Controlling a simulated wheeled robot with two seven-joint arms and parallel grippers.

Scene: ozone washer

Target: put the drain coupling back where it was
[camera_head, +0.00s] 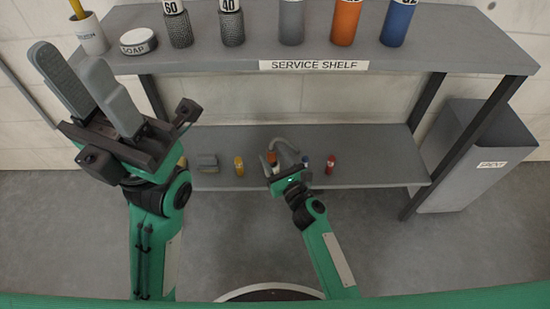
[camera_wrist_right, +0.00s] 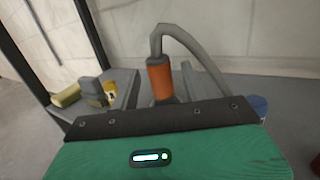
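The drain coupling appears to be the orange cylinder (camera_wrist_right: 160,80) with a grey hose (camera_wrist_right: 187,42) arching over from its top. In the head view the orange piece (camera_head: 272,157) is at the lower shelf's front, with the hose (camera_head: 288,146) curving to the right. My right gripper (camera_head: 277,165) is right at it, with grey finger parts beside the orange piece. Whether the fingers touch or grip it cannot be made out. My left gripper (camera_head: 88,85) is raised at the left, empty, its two grey fingers apart with a narrow gap.
The lower shelf (camera_head: 375,155) also holds a grey block (camera_head: 207,162), a yellow item (camera_head: 239,166), a small blue-and-white item (camera_head: 304,162) and a red item (camera_head: 330,163). The upper service shelf (camera_head: 400,55) overhangs it. A grey SPENT bin (camera_head: 470,165) stands right.

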